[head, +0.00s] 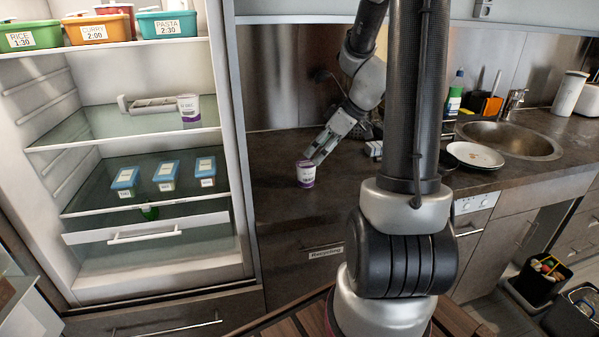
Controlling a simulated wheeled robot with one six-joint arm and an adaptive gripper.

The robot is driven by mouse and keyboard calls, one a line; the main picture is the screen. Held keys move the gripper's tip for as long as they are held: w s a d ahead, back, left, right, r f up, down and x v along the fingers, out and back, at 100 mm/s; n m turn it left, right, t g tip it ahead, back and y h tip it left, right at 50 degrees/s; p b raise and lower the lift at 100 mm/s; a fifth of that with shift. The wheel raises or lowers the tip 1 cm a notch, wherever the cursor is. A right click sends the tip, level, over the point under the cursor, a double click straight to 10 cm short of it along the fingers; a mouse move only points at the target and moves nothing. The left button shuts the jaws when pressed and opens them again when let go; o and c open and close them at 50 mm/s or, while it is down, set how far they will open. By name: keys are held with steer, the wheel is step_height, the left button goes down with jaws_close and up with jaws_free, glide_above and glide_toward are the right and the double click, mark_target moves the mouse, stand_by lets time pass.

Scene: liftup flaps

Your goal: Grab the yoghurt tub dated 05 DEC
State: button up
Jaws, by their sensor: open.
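A white and purple yoghurt tub (306,176) stands upright on the dark counter (275,206), beside the fridge. Its printed label is too small to read surely. A second white and purple tub (189,109) stands on the middle fridge shelf; its label seems to end in DEC, but the number is unclear. My gripper (315,158) is open and tilted down at the upper right of the counter tub. Its fingertips overlap the tub's rim in the picture. I cannot tell whether they touch it or are around it.
The fridge (238,140) stands open. Its top shelf holds labelled boxes such as the green rice box (31,37); blue-lidded boxes (165,175) sit lower. A white plate (475,155) and a sink (510,138) are to the right. The counter's front left is clear.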

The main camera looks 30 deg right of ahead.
mark_target(308, 164)
steer(key=shift+n, duration=0.6)
steer(key=x, duration=0.7)
steer(key=shift+w+a+f, duration=0.15)
steer(key=shift+w+f, duration=0.1)
steer(key=shift+f, duration=0.05)
steer(key=shift+c, duration=0.2)
steer(key=c, duration=1.2)
